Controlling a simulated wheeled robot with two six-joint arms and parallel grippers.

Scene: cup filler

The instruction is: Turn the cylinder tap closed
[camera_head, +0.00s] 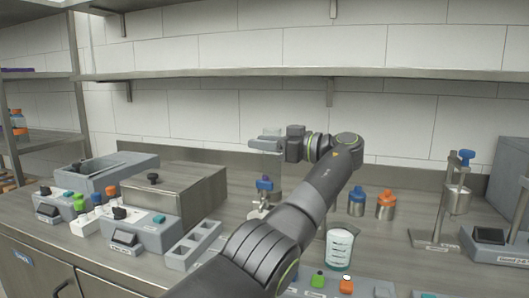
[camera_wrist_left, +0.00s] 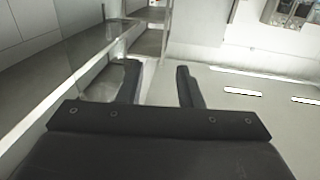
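A steel cylinder (camera_head: 457,199) is held on an upright stand at the right of the bench in the head view, with a blue knob-like tap (camera_head: 466,156) above it. I cannot tell how far the tap is turned. My left gripper (camera_head: 266,140) is raised above the bench near the back wall, well to the left of the tap and apart from it. In the left wrist view its two dark fingers (camera_wrist_left: 158,85) stand apart with nothing between them. My right gripper is not in view.
A small blue-topped fitting (camera_head: 264,184) stands below my left gripper, partly hidden by my arm. Blue-capped (camera_head: 357,202) and orange-capped (camera_head: 386,205) containers and a white-and-teal cup (camera_head: 340,248) stand between my arm and the stand. Grey boxes (camera_head: 172,190) crowd the left.

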